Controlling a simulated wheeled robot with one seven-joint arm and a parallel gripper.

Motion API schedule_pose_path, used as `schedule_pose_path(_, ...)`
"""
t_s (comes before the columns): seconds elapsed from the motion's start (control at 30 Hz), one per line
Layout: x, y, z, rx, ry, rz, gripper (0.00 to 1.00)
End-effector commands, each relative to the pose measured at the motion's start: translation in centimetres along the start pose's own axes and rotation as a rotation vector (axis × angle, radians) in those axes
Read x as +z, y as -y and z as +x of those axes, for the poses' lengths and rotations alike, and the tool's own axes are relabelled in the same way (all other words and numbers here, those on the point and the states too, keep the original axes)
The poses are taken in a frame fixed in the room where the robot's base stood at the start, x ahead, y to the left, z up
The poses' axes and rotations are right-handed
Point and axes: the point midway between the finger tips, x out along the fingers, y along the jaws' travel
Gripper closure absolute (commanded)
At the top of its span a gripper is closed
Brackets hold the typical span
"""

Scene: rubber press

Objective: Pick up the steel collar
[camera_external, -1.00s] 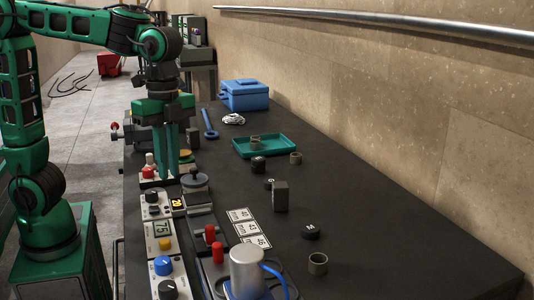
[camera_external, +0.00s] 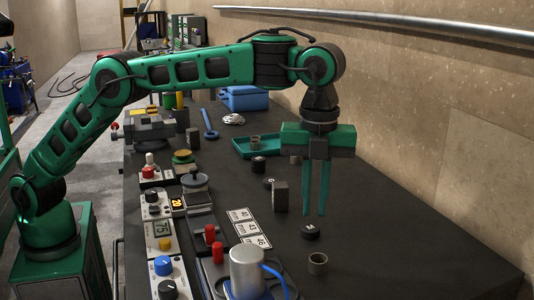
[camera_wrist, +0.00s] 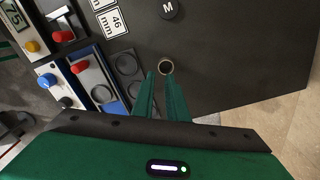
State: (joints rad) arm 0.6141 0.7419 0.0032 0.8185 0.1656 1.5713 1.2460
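A short grey-brown ring collar (camera_external: 317,264) stands on the dark bench at the front right, its open top facing up. It also shows in the wrist view (camera_wrist: 166,67), just beyond my fingertips. Similar rings stand by the tray's right end (camera_external: 296,159) and in the tray (camera_external: 255,141); I cannot tell by material which is the steel one. My gripper (camera_external: 313,213) points down above the bench, behind the front ring and higher than it. Its two green fingers are apart with nothing between them, as the wrist view (camera_wrist: 161,79) also shows. It touches no ring.
A black disc (camera_external: 310,232) marked M (camera_wrist: 168,10) lies behind the front ring. A grey block (camera_external: 280,196) stands to its left. Label cards (camera_external: 248,228) and a press with a blue cable (camera_external: 247,270) are further left. The bench right of the ring is clear.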

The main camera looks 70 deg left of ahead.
Motion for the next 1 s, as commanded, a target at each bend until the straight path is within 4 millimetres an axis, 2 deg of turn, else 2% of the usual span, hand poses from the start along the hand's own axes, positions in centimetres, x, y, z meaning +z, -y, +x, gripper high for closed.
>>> schedule_pose_path(0.17, -0.5, 0.6, 1.0, 0.000, 0.005, 0.031, 0.87)
schedule_pose_path(0.4, -0.5, 0.5, 4.5, 0.002, 0.005, 0.032, 0.87)
schedule_pose_path(0.67, -0.5, 0.5, 6.3, 0.000, 0.005, 0.029, 0.87)
schedule_pose_path(1.0, -0.9, 0.2, 10.6, 0.001, 0.005, 0.030, 0.87)
